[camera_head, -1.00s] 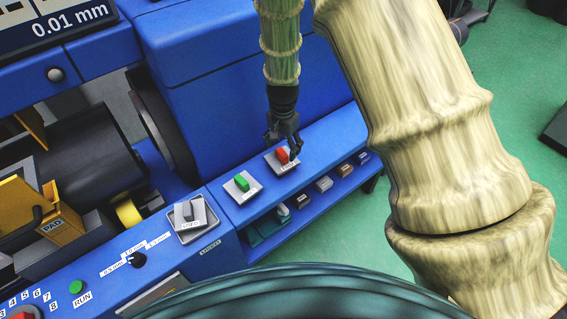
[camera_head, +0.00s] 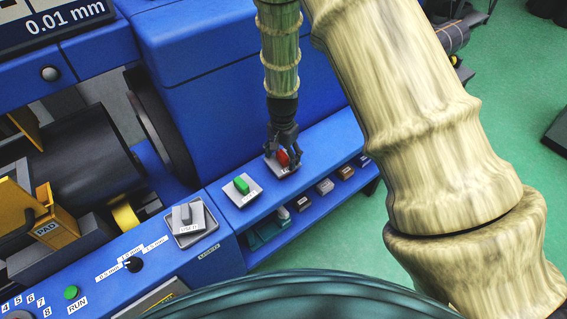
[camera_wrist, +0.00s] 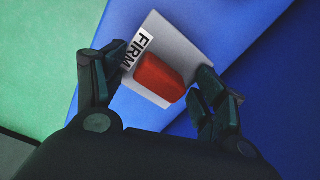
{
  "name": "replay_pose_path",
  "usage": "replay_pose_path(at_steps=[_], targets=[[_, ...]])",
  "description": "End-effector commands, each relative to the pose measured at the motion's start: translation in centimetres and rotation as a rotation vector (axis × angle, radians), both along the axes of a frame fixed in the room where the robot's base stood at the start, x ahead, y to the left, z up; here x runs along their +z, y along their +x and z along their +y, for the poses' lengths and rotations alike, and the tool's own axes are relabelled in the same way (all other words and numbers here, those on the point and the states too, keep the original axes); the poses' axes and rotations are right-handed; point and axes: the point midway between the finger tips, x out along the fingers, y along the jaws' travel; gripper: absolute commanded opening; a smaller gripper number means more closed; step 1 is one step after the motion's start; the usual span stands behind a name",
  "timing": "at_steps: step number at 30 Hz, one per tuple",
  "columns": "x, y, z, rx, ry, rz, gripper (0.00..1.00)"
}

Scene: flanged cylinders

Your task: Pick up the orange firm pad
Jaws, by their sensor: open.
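The orange-red firm pad (camera_head: 283,157) sits on a light grey plate on the blue ledge of the machine. In the wrist view the pad (camera_wrist: 159,80) is a rounded block, and its plate (camera_wrist: 181,50) carries a label reading FIRM. My gripper (camera_head: 284,160) is open and low over the pad. In the wrist view the fingers of my gripper (camera_wrist: 160,88) stand on both sides of the pad, with gaps between them and it. The lower part of the pad is close to the right finger.
A green block (camera_head: 241,185) on a plate and a grey block (camera_head: 186,213) on a plate stand to the left along the ledge. Several small blocks lie on a lower shelf (camera_head: 300,205). Green floor (camera_head: 345,235) is free in front.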

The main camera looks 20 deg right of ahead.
Motion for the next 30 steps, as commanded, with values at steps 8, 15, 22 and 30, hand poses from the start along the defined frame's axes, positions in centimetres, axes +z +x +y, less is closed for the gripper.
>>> replay_pose_path(at_steps=[8, 15, 22, 30], targets=[[0.0, 0.0, 0.0, 0.0, 0.0, 0.0, 0.42], [0.1, 0.0, 0.0, 0.0, 0.001, -0.001, 0.14], [0.8, 0.0, 0.0, 0.0, 0.0, 0.0, 0.14], [2.1, 0.0, 0.0, 0.0, 0.0, 0.0, 0.13]])
